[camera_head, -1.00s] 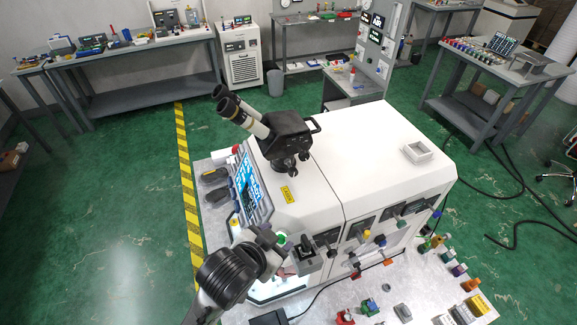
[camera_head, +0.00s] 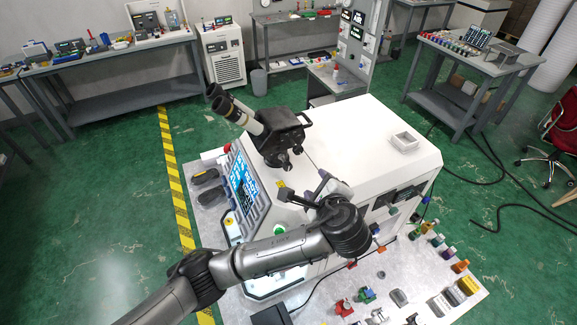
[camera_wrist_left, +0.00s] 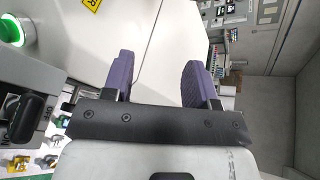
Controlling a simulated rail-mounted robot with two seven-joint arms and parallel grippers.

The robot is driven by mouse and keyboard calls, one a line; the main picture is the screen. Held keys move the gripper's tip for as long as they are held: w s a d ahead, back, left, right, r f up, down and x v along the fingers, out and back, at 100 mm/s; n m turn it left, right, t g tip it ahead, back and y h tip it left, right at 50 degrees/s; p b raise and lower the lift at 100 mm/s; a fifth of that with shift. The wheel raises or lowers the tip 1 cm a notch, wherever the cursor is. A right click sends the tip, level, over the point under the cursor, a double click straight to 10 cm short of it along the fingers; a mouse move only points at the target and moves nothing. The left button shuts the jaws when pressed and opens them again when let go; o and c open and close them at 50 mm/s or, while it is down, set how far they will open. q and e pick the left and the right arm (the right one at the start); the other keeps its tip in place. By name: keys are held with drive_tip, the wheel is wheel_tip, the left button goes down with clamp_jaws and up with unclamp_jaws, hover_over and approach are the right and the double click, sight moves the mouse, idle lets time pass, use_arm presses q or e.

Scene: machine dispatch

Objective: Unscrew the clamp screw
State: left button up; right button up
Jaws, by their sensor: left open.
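My left gripper (camera_head: 318,183) is over the front edge of the white machine (camera_head: 370,150), right of the microscope. In the left wrist view the two purple fingers of the left gripper (camera_wrist_left: 160,72) are spread apart with nothing between them. A grey fixture with a black knob-like part (camera_wrist_left: 32,118) shows at the left edge of that view, outside the fingers. I cannot tell for sure whether this is the clamp screw. In the head view my left arm covers that part of the machine front. My right gripper is not in view.
A black microscope (camera_head: 280,140) stands on the machine beside the tilted blue screen (camera_head: 244,180). A small white tray (camera_head: 404,141) sits on the machine top. A green button (camera_wrist_left: 12,30) is at the wrist view's upper left. Several coloured parts lie on the table (camera_head: 405,275).

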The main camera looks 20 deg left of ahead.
sight(289, 166)
use_arm(q)
drive_tip(key=w+a+f+m, duration=0.1)
drive_tip(key=w+a+m, duration=0.1)
drive_tip(key=a+m, duration=0.1)
drive_tip(key=w+a+f+m+g+y+p, duration=0.1)
drive_tip(key=w+a+f+m, duration=0.1)
drive_tip(key=a+m, duration=0.1)
drive_tip(key=w+a+f+m+y+p, duration=0.1)
drive_tip(key=w+a+f+m, duration=0.1)
drive_tip(key=w+a, duration=0.1)
drive_tip(key=shift+a+f+m+g, duration=0.15)
drive_tip(key=shift+a+m+g, duration=0.2)
drive_tip(key=shift+a, duration=0.4)
drive_tip(key=shift+w+a+f, duration=0.3)
drive_tip(key=shift+w+a, duration=0.1)
drive_tip(key=shift+a, duration=0.05)
drive_tip(key=shift+c, duration=0.4)
